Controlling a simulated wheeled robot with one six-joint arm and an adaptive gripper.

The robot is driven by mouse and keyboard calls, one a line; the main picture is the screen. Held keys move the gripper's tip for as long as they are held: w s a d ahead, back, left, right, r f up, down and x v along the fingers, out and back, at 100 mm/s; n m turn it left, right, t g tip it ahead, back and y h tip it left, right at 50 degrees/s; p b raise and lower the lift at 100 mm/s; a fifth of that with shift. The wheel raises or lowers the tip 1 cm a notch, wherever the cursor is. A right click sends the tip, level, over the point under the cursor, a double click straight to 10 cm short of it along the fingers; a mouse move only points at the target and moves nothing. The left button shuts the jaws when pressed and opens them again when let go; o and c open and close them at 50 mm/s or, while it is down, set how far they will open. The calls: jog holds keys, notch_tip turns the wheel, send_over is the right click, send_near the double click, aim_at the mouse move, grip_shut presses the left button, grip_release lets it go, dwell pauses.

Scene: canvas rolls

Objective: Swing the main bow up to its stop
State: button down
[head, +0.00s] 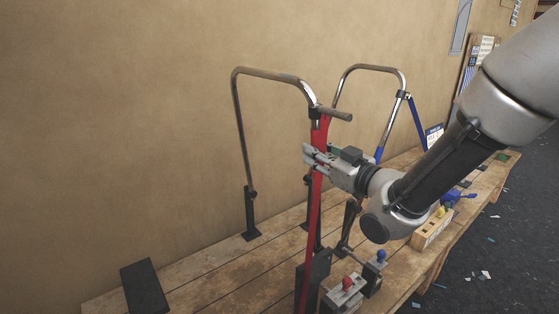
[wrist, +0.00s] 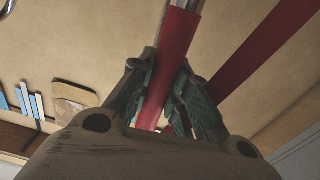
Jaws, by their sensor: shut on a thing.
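The nearer metal bow (head: 270,74), which I take for the main bow, stands upright in the head view, with a dark grip bar (head: 336,114) at its front corner. A red sleeve (head: 315,200) runs down its near side. My gripper (head: 314,157) is shut around this red length, a little below the corner. In the wrist view the red sleeve (wrist: 178,55) passes between the jaws, with bare metal tube above it. A wide red strip (wrist: 262,45) slants beside it. The jaws hide part of the sleeve.
A second bow (head: 370,67) with blue struts (head: 417,123) stands behind on the same wooden bench (head: 200,275). Red (head: 347,284) and blue (head: 381,256) knobs sit low at the bench's front. A plain wall (head: 140,120) rises behind; dark floor (head: 480,255) lies right.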

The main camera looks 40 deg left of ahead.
jog(key=w, duration=0.2)
jog(key=w+d+m, duration=0.1)
jog(key=w+m, duration=0.1)
jog(key=w, duration=0.1)
jog(key=shift+w+d, duration=0.3)
jog(key=c, duration=1.3)
grip_release()
jog(key=v, duration=1.2)
jog(key=shift+r, duration=0.1)
